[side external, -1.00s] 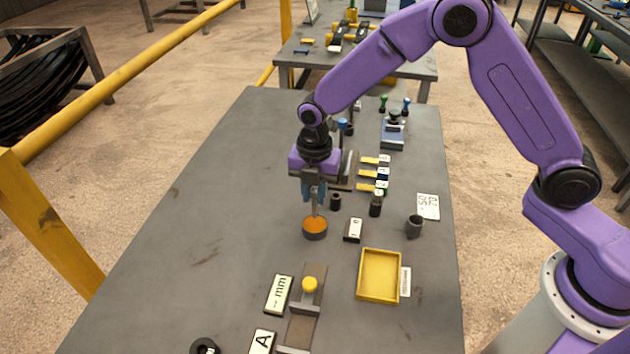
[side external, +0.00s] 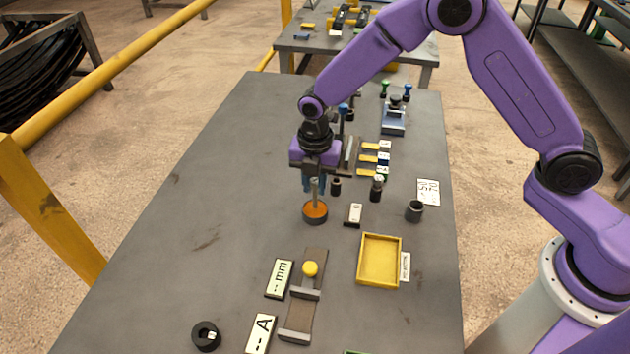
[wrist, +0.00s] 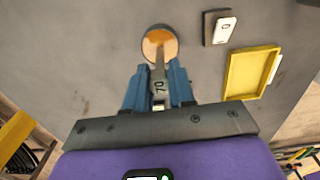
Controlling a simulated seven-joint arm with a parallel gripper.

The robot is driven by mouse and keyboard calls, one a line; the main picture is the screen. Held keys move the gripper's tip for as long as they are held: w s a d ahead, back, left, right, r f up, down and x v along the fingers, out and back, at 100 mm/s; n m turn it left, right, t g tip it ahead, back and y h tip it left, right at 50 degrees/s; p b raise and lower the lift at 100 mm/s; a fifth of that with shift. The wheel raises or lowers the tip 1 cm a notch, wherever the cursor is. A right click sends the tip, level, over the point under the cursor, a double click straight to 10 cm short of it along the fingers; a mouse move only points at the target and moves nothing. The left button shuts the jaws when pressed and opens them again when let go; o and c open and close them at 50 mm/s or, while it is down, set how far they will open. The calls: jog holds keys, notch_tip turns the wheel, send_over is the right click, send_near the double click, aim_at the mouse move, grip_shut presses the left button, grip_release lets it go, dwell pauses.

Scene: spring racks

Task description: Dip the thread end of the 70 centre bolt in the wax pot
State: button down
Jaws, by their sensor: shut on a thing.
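The wax pot (side external: 315,219) is a dark round cup with orange wax, standing on the grey bench; it also shows in the wrist view (wrist: 171,55). My gripper (side external: 315,187) is above it, pointing down, its blue fingers shut on the 70 centre bolt (side external: 315,196). In the wrist view the bolt (wrist: 159,82) shows a "70" mark between the fingertips (wrist: 159,90). The bolt hangs upright with its lower end over the orange wax and appears to reach into the pot. I cannot tell how deep the tip is.
Dark cylinders (side external: 376,190) are close behind. The bench left of the pot is clear.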

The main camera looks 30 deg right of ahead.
jog(key=shift+f, duration=0.6)
dwell(1.4)
jog(key=shift+r, duration=0.1)
jog(key=shift+r, duration=3.45)
